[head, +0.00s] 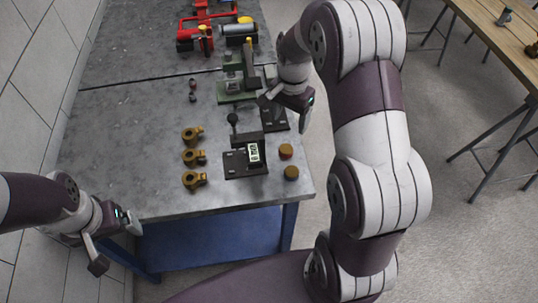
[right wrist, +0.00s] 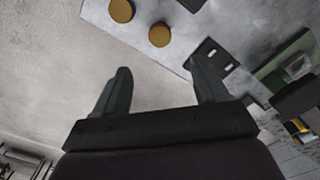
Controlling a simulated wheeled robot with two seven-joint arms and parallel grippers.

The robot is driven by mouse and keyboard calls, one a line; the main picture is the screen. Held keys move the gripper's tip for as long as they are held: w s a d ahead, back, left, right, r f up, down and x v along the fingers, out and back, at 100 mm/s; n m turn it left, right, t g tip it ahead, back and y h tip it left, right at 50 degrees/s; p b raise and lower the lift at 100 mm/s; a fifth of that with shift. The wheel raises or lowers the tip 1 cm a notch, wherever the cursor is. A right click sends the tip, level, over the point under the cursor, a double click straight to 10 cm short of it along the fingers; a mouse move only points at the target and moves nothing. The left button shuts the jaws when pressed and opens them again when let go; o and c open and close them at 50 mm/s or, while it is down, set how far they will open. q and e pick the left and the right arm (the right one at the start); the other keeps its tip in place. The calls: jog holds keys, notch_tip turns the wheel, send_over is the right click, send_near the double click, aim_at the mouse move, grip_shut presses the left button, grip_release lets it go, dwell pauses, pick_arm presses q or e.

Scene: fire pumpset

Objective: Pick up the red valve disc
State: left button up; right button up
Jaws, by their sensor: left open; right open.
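I cannot pick out a clearly red valve disc. Two small round discs lie near the table's right front corner in the head view: an orange-brown one (head: 286,151) and a mustard one (head: 291,172) nearer the edge. Two mustard discs, (right wrist: 122,11) and (right wrist: 159,34), show in the right wrist view, beyond my fingers. My right gripper (head: 283,112) is open and empty at the table's right edge, behind the discs; it also shows in the right wrist view (right wrist: 160,70). My left gripper (head: 116,244) is open and empty off the table's front left corner.
The grey table (head: 125,150) holds three brass clamp-like parts (head: 194,156), a black device with a display (head: 248,160), a green-based fixture (head: 236,90), and two small dark pieces with reddish tops (head: 192,90). The left front is clear.

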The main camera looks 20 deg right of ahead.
send_over(286, 148)
notch_tip(286, 148, down, 5)
jog(key=shift+w+d+f, duration=0.1)
jog(key=shift+f, duration=0.1)
jog(key=shift+f+p, duration=0.3)
notch_tip(286, 148, down, 5)
jog(key=shift+r+p, duration=0.2)
jog(key=shift+p, duration=0.25)
jog(key=shift+f, duration=0.45)
jog(key=shift+r, duration=0.1)
jog(key=shift+c, duration=1.3)
jog(key=c, duration=1)
